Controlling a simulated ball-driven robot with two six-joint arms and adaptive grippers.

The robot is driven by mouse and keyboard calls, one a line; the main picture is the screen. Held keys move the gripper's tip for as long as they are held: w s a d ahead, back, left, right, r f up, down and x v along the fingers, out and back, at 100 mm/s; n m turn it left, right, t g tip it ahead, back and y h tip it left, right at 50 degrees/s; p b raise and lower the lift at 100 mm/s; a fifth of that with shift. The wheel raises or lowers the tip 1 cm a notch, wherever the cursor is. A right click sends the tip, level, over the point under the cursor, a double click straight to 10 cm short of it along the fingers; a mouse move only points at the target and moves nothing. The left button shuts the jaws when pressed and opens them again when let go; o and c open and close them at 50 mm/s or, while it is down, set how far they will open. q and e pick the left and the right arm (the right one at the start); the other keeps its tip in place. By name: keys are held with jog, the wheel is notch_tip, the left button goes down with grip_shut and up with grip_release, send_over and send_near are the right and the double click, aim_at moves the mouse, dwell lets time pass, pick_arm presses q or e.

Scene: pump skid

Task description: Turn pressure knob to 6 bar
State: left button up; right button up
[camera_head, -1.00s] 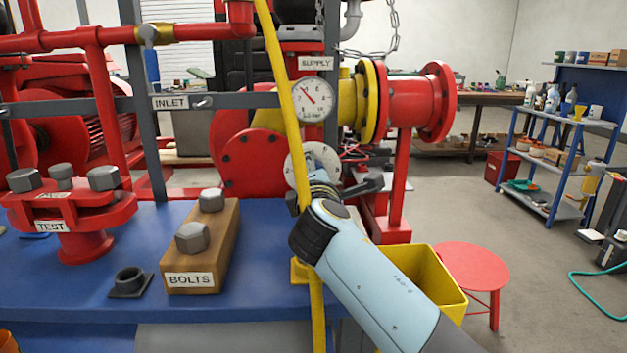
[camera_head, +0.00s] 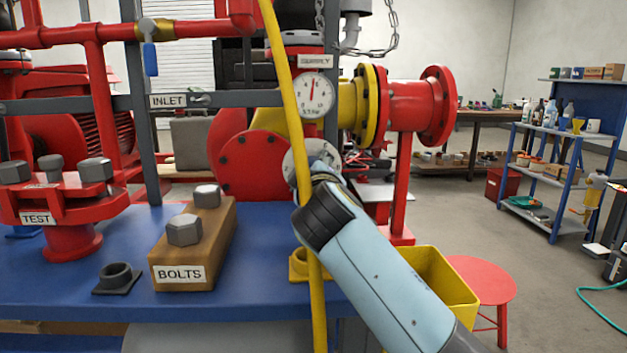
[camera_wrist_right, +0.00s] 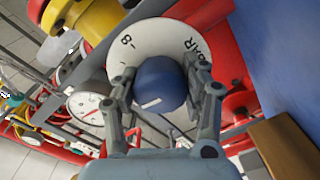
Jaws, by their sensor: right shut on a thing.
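The pressure knob (camera_wrist_right: 158,84) is blue with a white pointer line, seen in the right wrist view. It sits on a white dial plate (camera_wrist_right: 124,55) where an 8 and the word BAR can be read; other marks are hidden. My right gripper (camera_wrist_right: 160,88) is shut on the knob, one finger on each side. In the head view my right gripper (camera_head: 322,168) is in front of the dial plate (camera_head: 297,158) and hides the knob. The gauge (camera_head: 313,97) under the SUPPLY label has its needle pointing almost straight up. My left gripper is not in view.
A yellow upright pipe (camera_head: 287,80) passes close to the left of my right gripper. A red flanged pipe (camera_head: 410,105) is behind to the right. A wooden BOLTS block (camera_head: 215,235) stands on the blue bench (camera_head: 70,285). A yellow bin (camera_head: 440,280) and red stool (camera_head: 480,278) are at lower right.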

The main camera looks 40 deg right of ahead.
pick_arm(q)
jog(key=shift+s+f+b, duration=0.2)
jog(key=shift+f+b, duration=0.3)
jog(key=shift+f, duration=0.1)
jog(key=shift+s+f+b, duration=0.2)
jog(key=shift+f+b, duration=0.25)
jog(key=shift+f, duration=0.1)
pick_arm(e)
jog(key=shift+f+m, duration=0.2)
jog(key=shift+m, duration=0.75)
jog(key=shift+f+m, duration=0.2)
jog(key=shift+m, duration=0.75)
jog(key=o, duration=1.2)
jog(key=shift+r, duration=0.25)
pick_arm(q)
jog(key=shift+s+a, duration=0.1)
pick_arm(e)
jog(key=shift+s+a, duration=0.1)
jog(key=shift+a, duration=0.05)
jog(key=v, duration=0.7)
jog(key=shift+s, duration=0.15)
